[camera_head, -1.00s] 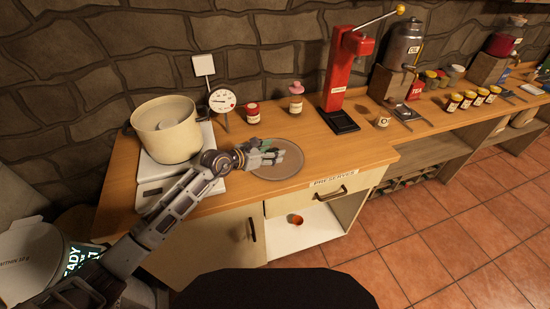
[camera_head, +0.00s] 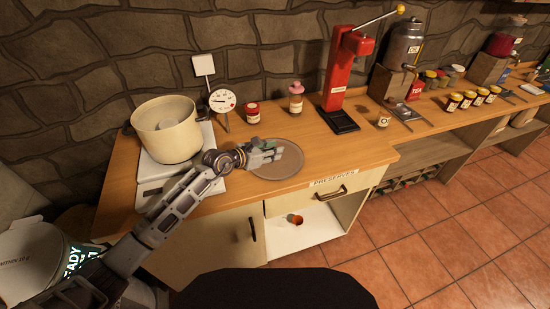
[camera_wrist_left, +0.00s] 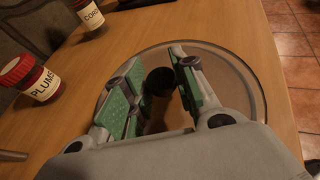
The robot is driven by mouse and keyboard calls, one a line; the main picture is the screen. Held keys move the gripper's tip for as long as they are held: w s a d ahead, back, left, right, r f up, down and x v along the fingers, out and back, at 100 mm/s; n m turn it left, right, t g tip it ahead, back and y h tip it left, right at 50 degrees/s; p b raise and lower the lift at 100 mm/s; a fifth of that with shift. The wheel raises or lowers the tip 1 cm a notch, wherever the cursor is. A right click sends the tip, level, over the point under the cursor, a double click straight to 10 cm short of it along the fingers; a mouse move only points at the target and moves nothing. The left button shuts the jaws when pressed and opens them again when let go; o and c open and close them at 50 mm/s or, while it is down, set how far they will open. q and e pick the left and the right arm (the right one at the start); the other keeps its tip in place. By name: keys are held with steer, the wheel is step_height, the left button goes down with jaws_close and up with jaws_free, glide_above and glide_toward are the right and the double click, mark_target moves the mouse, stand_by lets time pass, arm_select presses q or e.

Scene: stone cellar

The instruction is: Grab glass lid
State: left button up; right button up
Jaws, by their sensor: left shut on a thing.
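The round glass lid (camera_head: 285,174) lies flat on the wooden counter in front of the red press, in the head view. In the left wrist view the clear disc of the lid (camera_wrist_left: 238,77) spreads around the fingers, with its dark knob (camera_wrist_left: 158,82) between the green pads. My left gripper (camera_head: 274,153) is over the lid and shut on its knob. Part of the lid is hidden behind the fingers. I cannot tell any gap between lid and counter. My right gripper is not in view.
A cream pot (camera_head: 165,130) stands on a white scale (camera_head: 153,189) to the left. A dial gauge (camera_head: 222,101), a red-lidded jar (camera_head: 252,112) and a pink-topped bottle (camera_head: 296,98) stand behind the lid. The red press (camera_head: 346,70) stands to the right.

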arm_select(q)
steer(key=shift+r, duration=0.15)
jaws_close()
step_height(320, 180, up, 18)
stand_by(0.8)
